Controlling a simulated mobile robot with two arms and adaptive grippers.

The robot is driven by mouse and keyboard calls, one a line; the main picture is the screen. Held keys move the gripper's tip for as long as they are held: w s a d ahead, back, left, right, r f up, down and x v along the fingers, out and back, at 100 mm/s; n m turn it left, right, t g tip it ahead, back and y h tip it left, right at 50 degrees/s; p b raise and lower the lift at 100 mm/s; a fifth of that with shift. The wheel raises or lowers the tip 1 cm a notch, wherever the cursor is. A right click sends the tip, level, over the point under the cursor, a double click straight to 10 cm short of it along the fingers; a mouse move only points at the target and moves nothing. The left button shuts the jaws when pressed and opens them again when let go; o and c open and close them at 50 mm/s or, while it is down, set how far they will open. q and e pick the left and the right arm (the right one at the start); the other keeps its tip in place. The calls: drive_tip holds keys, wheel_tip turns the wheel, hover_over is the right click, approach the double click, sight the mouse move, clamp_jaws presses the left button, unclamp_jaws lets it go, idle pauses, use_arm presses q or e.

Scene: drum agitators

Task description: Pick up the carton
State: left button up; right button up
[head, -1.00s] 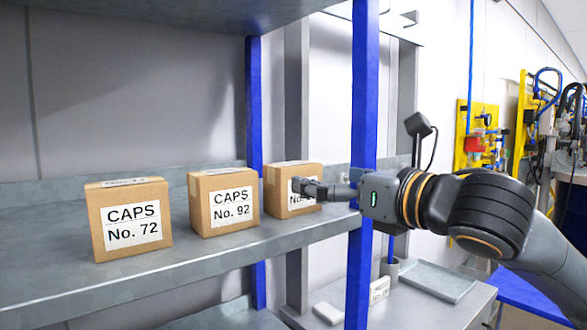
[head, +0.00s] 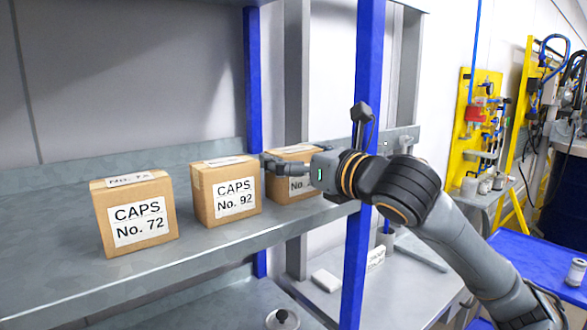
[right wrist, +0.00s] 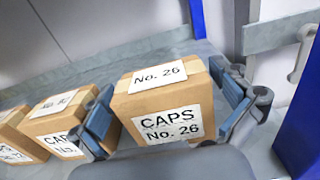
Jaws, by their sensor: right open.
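Three brown cartons with white labels stand in a row on a grey shelf: CAPS No. 72 (head: 137,218) on the left, CAPS No. 92 (head: 228,191) in the middle, and CAPS No. 26 (right wrist: 163,103) on the right. In the head view, the right carton (head: 290,188) is partly hidden by my right gripper (head: 272,165). In the right wrist view, my right gripper (right wrist: 168,115) is open, with one finger in the gap at the carton's left side and the other beside its right side. I cannot tell whether either finger touches it. My left gripper is not in view.
A blue shelf post (head: 361,140) stands just right of the right carton, close to my right arm. Another blue post (head: 254,85) rises behind the row. A lower grey surface (head: 410,290) holds small items. The shelf front before the cartons is clear.

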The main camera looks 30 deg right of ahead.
drive_tip(key=shift+s, duration=0.1)
drive_tip(key=shift+c, duration=1.1)
drive_tip(key=c, duration=0.9)
